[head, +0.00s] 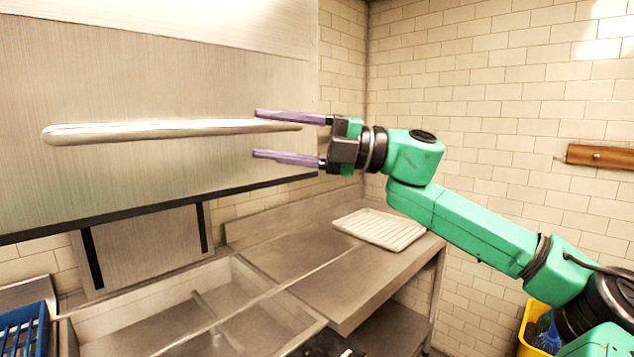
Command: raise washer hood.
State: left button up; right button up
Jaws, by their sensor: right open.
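The washer hood (150,85) is a large brushed-metal box at the upper left. Its dark lower edge hangs above the washer's bed, with a gap below it. A long pale bar handle (160,131) runs across its front. My right gripper (255,133) is open near the handle's right end. Its upper purple finger overlaps the top of the bar's end in the picture, and its lower finger is below the bar. Nothing is clearly gripped, and I cannot tell whether the fingers touch the bar. My left gripper is not in view.
A steel counter (335,290) with a raised back edge extends right of the washer, bearing a white ribbed tray (380,229). A blue crate (25,328) sits at the lower left. A yellow bin (530,325) stands at the lower right. A wooden wall strip (600,157) is at right.

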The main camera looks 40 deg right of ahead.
pick_arm(q)
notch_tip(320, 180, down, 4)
jog(key=b, duration=0.2)
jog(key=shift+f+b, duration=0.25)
jog(key=shift+b, duration=0.05)
pick_arm(e)
jog(key=r+v, duration=0.1)
jog(key=v, duration=0.5)
jog(key=shift+s+d+f, duration=0.2)
jog(key=shift+f, duration=0.35)
